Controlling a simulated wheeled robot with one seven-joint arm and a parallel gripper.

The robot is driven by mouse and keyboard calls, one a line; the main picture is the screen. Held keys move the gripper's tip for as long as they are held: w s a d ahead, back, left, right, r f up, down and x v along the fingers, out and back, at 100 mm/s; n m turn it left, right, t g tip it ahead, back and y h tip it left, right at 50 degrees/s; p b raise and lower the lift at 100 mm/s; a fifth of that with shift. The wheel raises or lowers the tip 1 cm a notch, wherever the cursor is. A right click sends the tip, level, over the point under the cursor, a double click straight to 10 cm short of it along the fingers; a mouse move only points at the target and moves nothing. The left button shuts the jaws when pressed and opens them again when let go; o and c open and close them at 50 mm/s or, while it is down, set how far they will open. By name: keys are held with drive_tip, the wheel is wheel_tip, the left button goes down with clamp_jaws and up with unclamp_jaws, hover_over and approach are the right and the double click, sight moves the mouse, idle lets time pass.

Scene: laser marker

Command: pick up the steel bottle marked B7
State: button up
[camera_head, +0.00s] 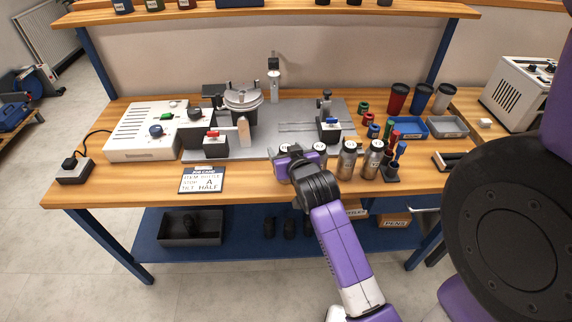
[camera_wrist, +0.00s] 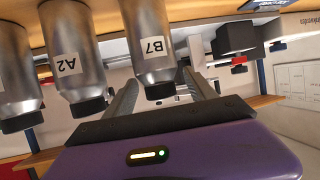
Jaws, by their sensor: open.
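The steel bottle marked B7 (camera_wrist: 151,45) shows in the wrist view, which is upside down, with its label facing the camera and its dark cap. It stands between the two spread fingers of my gripper (camera_wrist: 161,80), with gaps visible beside it. In the head view my gripper (camera_head: 294,156) is at the leftmost bottle (camera_head: 284,168) of a row, partly hiding it; its label cannot be read there. A steel bottle marked A2 (camera_wrist: 73,55) stands beside B7.
More steel bottles (camera_head: 347,160) (camera_head: 373,160) stand to the right along the bench front (camera_head: 250,187). A grey machine plate (camera_head: 265,140) lies behind. A job card (camera_head: 202,180) is at the left. Blue and grey trays (camera_head: 447,124) and cups are at the right.

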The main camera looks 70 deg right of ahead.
drive_tip(key=shift+x, duration=1.35)
clamp_jaws()
